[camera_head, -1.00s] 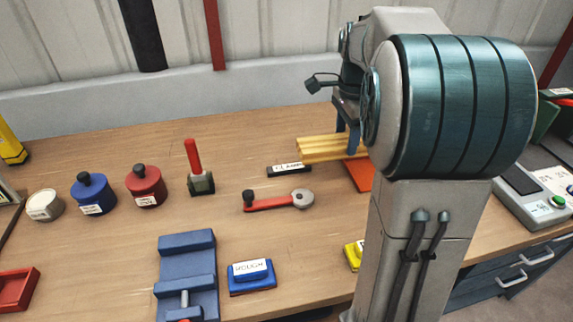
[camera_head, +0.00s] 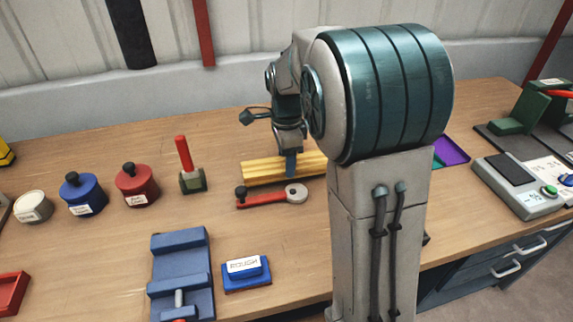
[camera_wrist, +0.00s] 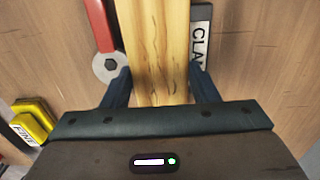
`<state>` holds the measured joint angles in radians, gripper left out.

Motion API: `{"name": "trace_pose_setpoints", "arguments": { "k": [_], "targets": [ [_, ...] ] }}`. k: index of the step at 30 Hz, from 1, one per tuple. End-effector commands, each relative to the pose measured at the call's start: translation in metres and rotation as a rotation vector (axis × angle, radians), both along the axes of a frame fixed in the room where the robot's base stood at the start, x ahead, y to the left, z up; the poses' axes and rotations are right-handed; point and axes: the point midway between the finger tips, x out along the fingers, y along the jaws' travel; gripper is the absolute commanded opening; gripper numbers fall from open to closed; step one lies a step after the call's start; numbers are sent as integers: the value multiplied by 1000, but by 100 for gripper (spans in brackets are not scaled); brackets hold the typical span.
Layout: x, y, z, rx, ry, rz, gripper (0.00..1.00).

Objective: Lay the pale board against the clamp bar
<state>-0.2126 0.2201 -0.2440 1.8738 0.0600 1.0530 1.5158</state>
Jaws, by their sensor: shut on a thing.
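The pale board (camera_head: 255,170), a yellow wooden strip, is held in my gripper (camera_head: 290,165), low over the table behind the red lever. In the wrist view the board (camera_wrist: 158,40) runs between my two fingers (camera_wrist: 160,80). A dark bar with a white label starting "CLA" (camera_wrist: 201,38) lies along its right side, very close; I cannot tell if they touch. In the head view the board hides this bar. I cannot tell whether the board rests on the table.
The red lever (camera_head: 265,199) with a grey round end lies just in front of the board. A red-handled tool (camera_head: 189,165) stands to its left. A blue vise (camera_head: 180,275) and a blue "ROUGH" block (camera_head: 246,273) are nearer. A purple tray (camera_head: 452,151) is at right.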

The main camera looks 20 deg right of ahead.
Motion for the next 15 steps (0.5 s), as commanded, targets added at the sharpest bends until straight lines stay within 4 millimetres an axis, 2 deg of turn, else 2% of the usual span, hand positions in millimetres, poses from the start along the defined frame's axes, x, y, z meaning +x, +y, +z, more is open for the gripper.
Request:
{"name": "trace_pose_setpoints", "arguments": {
  "k": [1, 4, 15],
  "targets": [
    [-1, 0, -10, 0, 4, -1, 26],
    [-1, 0, -21, 0, 2, 0, 26],
    [0, 0, -25, 0, 0, 0, 26]
  ]
}}
